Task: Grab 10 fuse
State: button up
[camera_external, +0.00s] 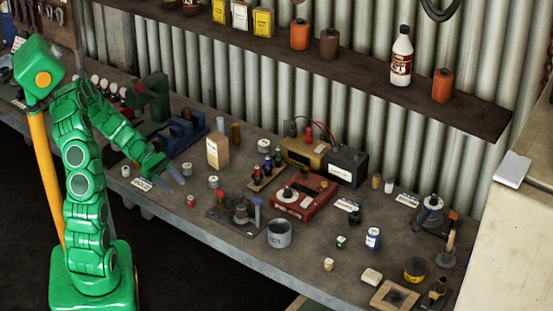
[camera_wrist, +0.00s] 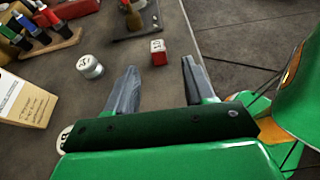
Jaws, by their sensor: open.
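A small red fuse-like piece (camera_external: 191,201) with a white top stands on the bench near its front edge. Another marked white piece (camera_wrist: 65,137) is partly hidden by my gripper. My gripper (camera_wrist: 159,67) is open and empty, low over the bench; it also shows in the external view (camera_external: 177,174).
A tan box (camera_external: 217,152) stands behind my gripper, beside a rack of colored-handled tools (camera_external: 266,170). A dark plate with fittings (camera_external: 236,212) lies right of the red piece, then a metal cup (camera_external: 279,233). The bench front near the red piece is clear.

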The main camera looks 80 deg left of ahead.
aim_at(188, 197)
jog(key=shift+f+x, duration=0.1)
jog(key=shift+x, duration=1.45)
jog(key=shift+f+x, duration=0.15)
jog(key=shift+x, duration=1.4)
jog(key=shift+a, duration=0.15)
grip_shut()
